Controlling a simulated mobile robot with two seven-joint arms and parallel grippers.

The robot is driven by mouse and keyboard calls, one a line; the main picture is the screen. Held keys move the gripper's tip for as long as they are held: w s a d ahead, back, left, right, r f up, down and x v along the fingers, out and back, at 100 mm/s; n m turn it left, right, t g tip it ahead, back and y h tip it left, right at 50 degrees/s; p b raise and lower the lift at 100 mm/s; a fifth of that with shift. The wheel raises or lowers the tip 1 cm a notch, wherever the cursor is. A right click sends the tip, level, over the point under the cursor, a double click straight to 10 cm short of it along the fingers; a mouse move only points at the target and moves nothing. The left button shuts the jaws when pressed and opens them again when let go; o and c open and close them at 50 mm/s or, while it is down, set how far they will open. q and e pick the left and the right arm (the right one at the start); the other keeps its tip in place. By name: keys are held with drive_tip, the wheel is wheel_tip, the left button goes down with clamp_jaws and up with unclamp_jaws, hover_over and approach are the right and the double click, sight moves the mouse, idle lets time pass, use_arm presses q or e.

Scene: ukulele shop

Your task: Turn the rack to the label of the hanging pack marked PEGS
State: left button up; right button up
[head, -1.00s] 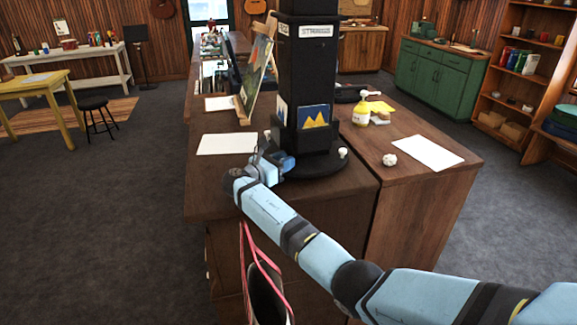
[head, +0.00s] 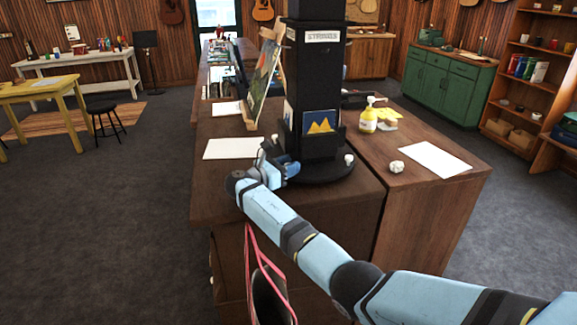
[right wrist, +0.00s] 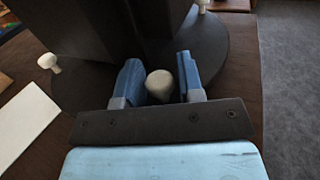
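The rack (head: 313,75) is a tall black column on a round black base on the wooden counter. The label facing me (head: 322,36) appears to read STRINGS. A blue pack with a yellow peak pattern (head: 319,123) hangs below it, and another pack (head: 288,114) shows on the left face. No PEGS marking is visible. White knobs stand around the base, one at its right (head: 349,159). My right gripper (head: 275,167) is low at the base's front left. In the right wrist view its blue fingers (right wrist: 159,78) stand either side of a white knob (right wrist: 160,87), with slight gaps. My left gripper is out of view.
The counter (head: 300,212) carries a white sheet (head: 236,148) left of the rack and an easel painting (head: 262,80) behind. To the right are a yellow pump bottle (head: 369,118), a crumpled white ball (head: 397,167) and another sheet (head: 436,159).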

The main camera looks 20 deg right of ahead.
drive_tip(key=b+v, duration=0.2)
drive_tip(key=v, duration=1.1)
drive_tip(key=shift+s+a, duration=0.15)
drive_tip(key=shift+a, duration=0.25)
drive_tip(key=shift+f, duration=0.1)
